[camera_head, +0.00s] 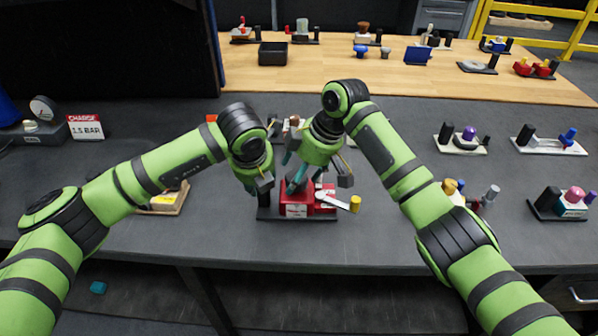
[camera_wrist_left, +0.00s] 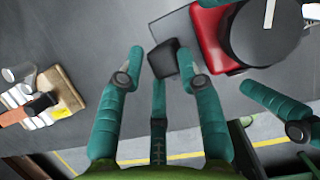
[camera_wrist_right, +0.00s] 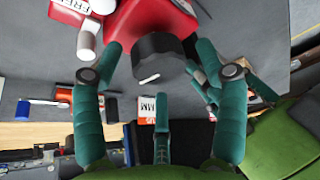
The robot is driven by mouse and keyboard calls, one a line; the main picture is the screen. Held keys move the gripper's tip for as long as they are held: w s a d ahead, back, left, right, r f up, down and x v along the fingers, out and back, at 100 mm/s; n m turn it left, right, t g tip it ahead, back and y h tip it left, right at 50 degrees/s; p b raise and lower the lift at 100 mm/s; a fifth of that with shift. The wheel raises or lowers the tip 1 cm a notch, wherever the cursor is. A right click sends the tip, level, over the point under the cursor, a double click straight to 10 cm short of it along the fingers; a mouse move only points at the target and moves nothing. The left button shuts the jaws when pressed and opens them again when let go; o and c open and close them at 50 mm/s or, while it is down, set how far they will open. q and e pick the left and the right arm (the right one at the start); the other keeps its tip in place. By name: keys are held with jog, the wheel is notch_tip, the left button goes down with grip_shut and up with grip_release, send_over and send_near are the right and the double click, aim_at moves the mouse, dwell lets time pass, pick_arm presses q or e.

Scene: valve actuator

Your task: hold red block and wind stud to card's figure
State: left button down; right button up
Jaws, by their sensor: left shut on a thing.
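The red block (camera_head: 297,199) stands on a dark base at the middle of the near table, with a white label on its front. My left gripper (camera_wrist_left: 163,57) is shut on the black post (camera_wrist_left: 165,60) at the base's end, beside the red block (camera_wrist_left: 210,38). The dark round stud (camera_wrist_left: 268,32) has a white line on top. My right gripper (camera_wrist_right: 158,62) is open with its fingers either side of the stud (camera_wrist_right: 156,50), with gaps visible. The card (camera_head: 86,127) reads CHARGE 1.5 BAR and stands at the left beside a gauge (camera_head: 42,108).
A white lever with a yellow knob (camera_head: 355,204) sticks out at the block's right. Several other fixtures stand to the right, such as one with a purple knob (camera_head: 469,133). A wooden fixture (camera_head: 166,203) lies at the left. The wooden table (camera_head: 300,75) behind holds more fixtures.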

jog(key=c, duration=0.9)
jog(key=shift+a+m, duration=0.1)
jog(key=shift+m, duration=0.3)
jog(key=m, duration=0.1)
jog(key=m+t, duration=0.1)
jog(key=m, duration=0.1)
jog(key=shift+s+a+h, duration=0.15)
jog(key=shift+h, duration=0.15)
jog(key=m+t, duration=0.1)
jog(key=m, duration=0.1)
jog(key=m+h, duration=0.1)
jog(key=m, duration=0.2)
jog(key=shift+a+r+t+h, duration=0.15)
jog(key=shift+t+h, duration=0.15)
jog(key=shift+t, duration=0.1)
jog(key=shift+m, duration=0.4)
jog(key=shift+r, duration=0.1)
jog(key=o, duration=1.1)
jog(key=shift+c, duration=0.2)
